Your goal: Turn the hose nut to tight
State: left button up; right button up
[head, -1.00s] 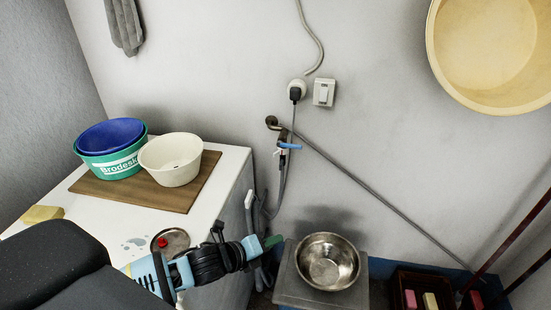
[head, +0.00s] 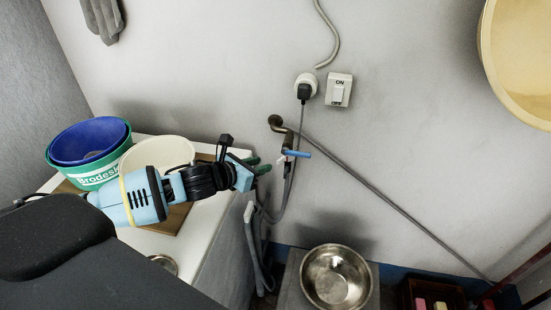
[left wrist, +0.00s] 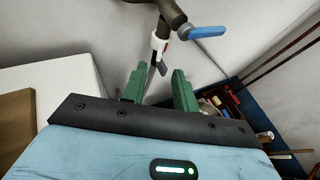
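The tap with its blue lever (head: 297,153) is on the wall and also shows in the left wrist view (left wrist: 207,32). Under its spout, the small white and red hose nut (left wrist: 160,44) sits at the top of the grey hose (head: 284,200). The nut is too small in the head view to tell how far it is turned. My left gripper (head: 262,165) is just left of the nut, apart from it. Its green fingers show in the left wrist view (left wrist: 158,85), spread with nothing held; the nut appears beyond their tips. My right gripper is out of view.
A white counter (head: 222,205) with a green tub (head: 97,177) and a cream bowl (head: 158,151) lies below my left arm. A steel bowl (head: 336,277) stands at lower right. A plug (head: 305,90) and switch (head: 339,90) are above the tap.

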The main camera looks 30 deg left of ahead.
aim_at(279, 160)
pick_arm(q)
jog(key=x, duration=0.7)
jog(key=shift+w+d+f, duration=0.1)
jog(key=shift+w+f, duration=0.05)
jog(key=shift+w, duration=0.1)
grip_shut()
